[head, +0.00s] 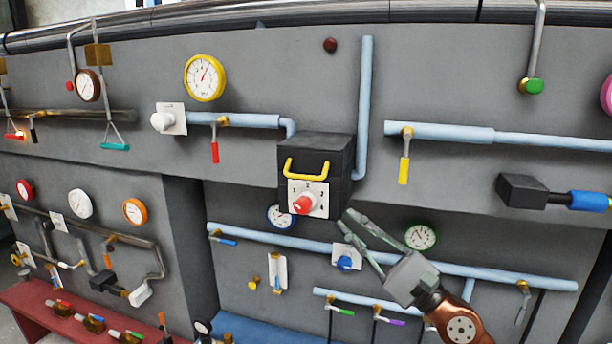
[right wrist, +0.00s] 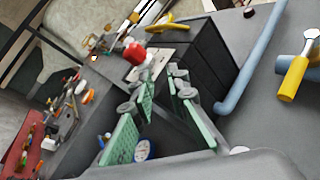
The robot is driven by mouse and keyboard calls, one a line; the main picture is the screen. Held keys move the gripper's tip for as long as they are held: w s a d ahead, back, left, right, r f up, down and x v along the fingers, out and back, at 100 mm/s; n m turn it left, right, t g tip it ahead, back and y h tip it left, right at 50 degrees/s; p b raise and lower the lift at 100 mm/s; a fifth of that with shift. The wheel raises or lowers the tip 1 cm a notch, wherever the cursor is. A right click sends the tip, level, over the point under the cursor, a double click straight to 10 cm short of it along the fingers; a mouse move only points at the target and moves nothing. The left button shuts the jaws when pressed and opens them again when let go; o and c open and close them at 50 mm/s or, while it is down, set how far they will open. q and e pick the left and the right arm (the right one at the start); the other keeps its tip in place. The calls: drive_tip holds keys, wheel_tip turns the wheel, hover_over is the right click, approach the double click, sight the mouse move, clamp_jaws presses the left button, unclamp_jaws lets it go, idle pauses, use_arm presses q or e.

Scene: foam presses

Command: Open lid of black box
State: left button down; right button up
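The black box (head: 328,147) is mounted on the grey wall panel near the middle of the head view. A yellow handle (head: 306,175) is on its upper front, above a white plate with a red knob (head: 302,204). The lid looks closed. My right gripper (head: 346,216) is just below and right of the box, empty, with its fingers pointing up-left. In the right wrist view its green-padded fingers (right wrist: 161,82) are apart, with the box (right wrist: 205,58) beyond them. The yellow handle (right wrist: 166,26) is past the fingertips. My left gripper is not in view.
A light-blue vertical pipe (head: 365,105) runs close along the box's right side, and another pipe (head: 245,121) meets its left. A red-handled valve (head: 214,152) hangs at left. A pipe (head: 450,268) and a green-rimmed gauge (head: 420,236) are near my right gripper.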

sight(306, 177)
drive_tip(key=a+r+n+h+p, duration=0.1)
drive_tip(key=a+r+n, duration=0.2)
drive_tip(key=n, duration=0.1)
drive_tip(key=w+a+r+n+g+h+p, duration=0.1)
drive_tip(key=a+r+n, duration=0.1)
drive_tip(key=r+n, duration=0.1)
drive_tip(key=w+a+r+n+g+h+p, duration=0.1)
drive_tip(key=a+r+n, duration=0.2)
drive_tip(key=n, duration=0.3)
drive_tip(key=shift+a+r, duration=0.15)
drive_tip(key=shift+a, duration=0.15)
drive_tip(key=shift+w+a, duration=0.45)
drive_tip(key=shift+a, duration=0.05)
drive_tip(key=shift+c, duration=0.2)
clamp_jaws()
drive_tip(key=shift+p, duration=0.3)
